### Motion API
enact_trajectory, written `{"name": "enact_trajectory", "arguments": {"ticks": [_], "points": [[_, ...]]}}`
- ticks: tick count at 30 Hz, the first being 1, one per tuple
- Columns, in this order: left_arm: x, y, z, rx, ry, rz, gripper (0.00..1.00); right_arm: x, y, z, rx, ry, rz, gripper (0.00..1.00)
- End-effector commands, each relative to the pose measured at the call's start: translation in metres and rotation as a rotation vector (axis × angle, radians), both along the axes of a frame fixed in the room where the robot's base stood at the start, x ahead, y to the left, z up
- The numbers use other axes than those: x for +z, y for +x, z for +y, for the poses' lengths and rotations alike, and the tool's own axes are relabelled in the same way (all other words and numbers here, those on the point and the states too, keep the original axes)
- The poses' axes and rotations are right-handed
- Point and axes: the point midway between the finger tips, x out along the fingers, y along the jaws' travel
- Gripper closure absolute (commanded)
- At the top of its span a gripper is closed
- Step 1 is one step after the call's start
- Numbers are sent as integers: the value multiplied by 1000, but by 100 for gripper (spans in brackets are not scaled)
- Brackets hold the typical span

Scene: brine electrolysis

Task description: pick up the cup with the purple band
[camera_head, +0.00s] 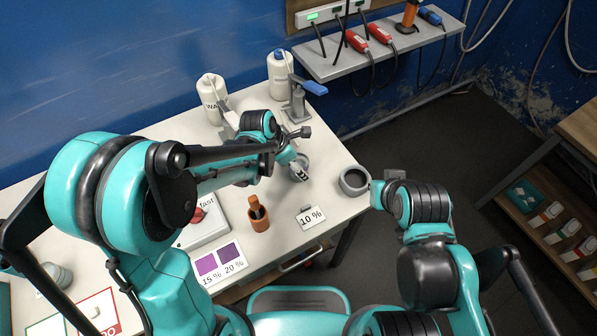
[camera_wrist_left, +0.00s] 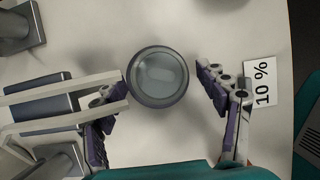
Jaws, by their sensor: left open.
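A round grey cup (camera_head: 353,180) stands upright at the right edge of the table. My left gripper (camera_head: 302,170) is open and empty, low over the table to the left of the cup. In the left wrist view, its two fingers lie on either side of the cup's near part, with no clear contact. My right arm's end (camera_head: 382,190) is close to the cup's right side; its fingers cannot be made out.
A metal stand with a blue handle (camera_head: 297,103) and white bottles (camera_head: 212,97) stand behind. Purple swatch cards (camera_head: 219,262) lie at the front. The table drops off just beyond the grey cup.

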Motion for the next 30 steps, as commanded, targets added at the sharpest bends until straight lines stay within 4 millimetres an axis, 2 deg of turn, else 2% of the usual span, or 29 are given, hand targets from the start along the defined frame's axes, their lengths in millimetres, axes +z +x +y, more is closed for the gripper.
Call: {"name": "enact_trajectory", "arguments": {"ticks": [1, 4, 12, 14, 19, 22, 23, 30], "points": [[-11, 2, -3, 0, 0, 0, 27, -6, 0, 0, 0, 0, 0, 100], [-19, 4, -6, 0, 0, 0, 27, -8, 0, 0, 0, 0, 0, 100], [-20, 4, -7, 0, 1, 1, 27, -8, 0, 0, 0, 0, 0, 100], [-20, 4, -7, 0, 1, 1, 40, -8, 0, 0, 0, 0, 0, 100], [-20, 4, -7, 0, 1, 1, 85, -8, 0, 0, 0, 0, 0, 100], [-20, 4, -7, 0, 0, 0, 87, -8, 0, 0, 0, 0, 0, 100], [-20, 4, -7, 0, 0, 0, 92, -8, 0, 0, 0, 0, 0, 100], [-18, 4, -7, 0, 0, 0, 92, -7, 0, 0, 0, 0, 0, 100]]}}
